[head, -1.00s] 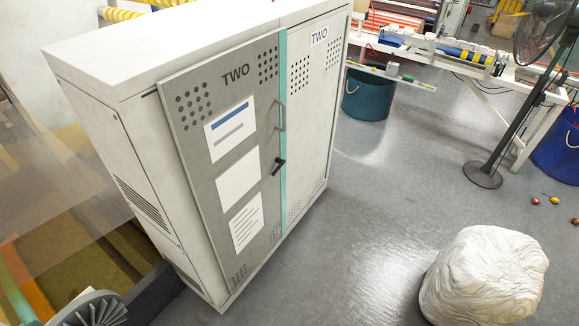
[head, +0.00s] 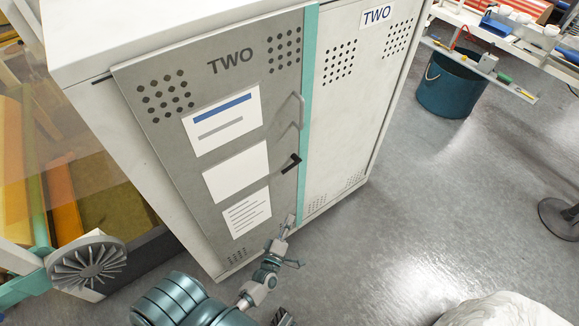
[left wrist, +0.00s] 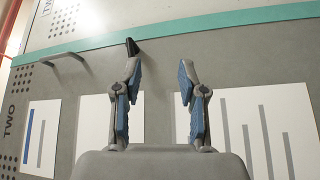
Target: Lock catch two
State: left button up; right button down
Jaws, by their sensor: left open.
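The cabinet marked TWO (head: 345,60) has a grey door (head: 165,125) with paper sheets and a teal strip (head: 308,110) along its right edge. The black catch (head: 291,163) sticks out near that edge, below a grey pull handle (head: 289,112). My left gripper (head: 293,242) is in front of the lower door, below the catch, open and empty. In the left wrist view, the fingers (left wrist: 156,75) are spread before the door. The catch (left wrist: 132,46) shows just beyond the left fingertip, partly covered; I cannot tell if they touch.
A blue bucket (head: 448,85) stands right of the cabinet, by a workbench (head: 490,65). A white sack (head: 503,310) and a stand base (head: 560,219) are at the lower right. The floor (head: 420,200) between is clear. A grey finned wheel (head: 88,264) is at lower left.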

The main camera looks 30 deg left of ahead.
pick_arm(q)
jog(key=a+r+n+y, duration=0.4)
jog(key=r+n+y, duration=0.1)
send_near(288, 167)
jog(key=shift+t+h, duration=0.3)
jog(key=shift+h, duration=0.1)
jog(key=x, duration=0.3)
jog(key=f+x, duration=0.1)
jog(key=x, duration=0.2)
jog(key=a+x, duration=0.1)
jog(key=x, duration=0.2)
jog(key=shift+f+p, duration=0.2)
jog(key=shift+p, duration=0.15)
jog(key=shift+w+r, duration=0.1)
jog(key=shift+w, duration=0.15)
jog(key=shift+w+d+r, duration=0.2)
jog(key=shift+w+d, duration=0.05)
jog(key=shift+w, duration=0.05)
jog(key=shift+d+r, duration=0.1)
jog(key=shift+d, duration=0.1)
jog(key=shift+c, duration=0.9)
jog(key=shift+a, duration=0.3)
grip_shut()
pick_arm(e)
jog(key=shift+s+d+f, duration=0.2)
jog(key=shift+s+f, duration=0.15)
jog(key=shift+s, duration=0.1)
jog(key=shift+s+d+f, duration=0.15)
jog(key=shift+s+f, duration=0.15)
jog(key=shift+s, duration=0.15)
